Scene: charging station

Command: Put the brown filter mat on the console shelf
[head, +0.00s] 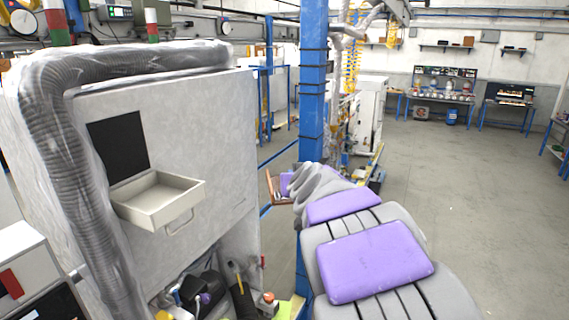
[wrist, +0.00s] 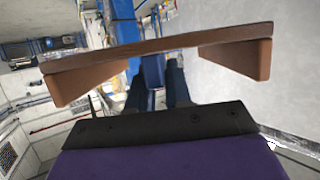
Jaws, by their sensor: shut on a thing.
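A brown flat piece with a wedge-shaped block at each end, which looks like the brown filter mat (wrist: 190,43), spans the wrist view. My gripper (wrist: 158,88) is shut on it; the exact contact is hard to see. In the head view, a small part of the brown mat (head: 271,187) shows at the far end of my arm, beside the blue post, with the rest hidden by the arm. A pale open tray (head: 160,212) with a wire handle sticks out from the white cabinet, left of my gripper. I cannot tell whether it is the console shelf.
The white cabinet (head: 215,135) with a dark square opening and a thick wrapped hose (head: 70,150) fills the left. A blue post (head: 312,85) stands close by my arm. Loose gear lies below the tray. The floor (head: 460,190) on the right is clear.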

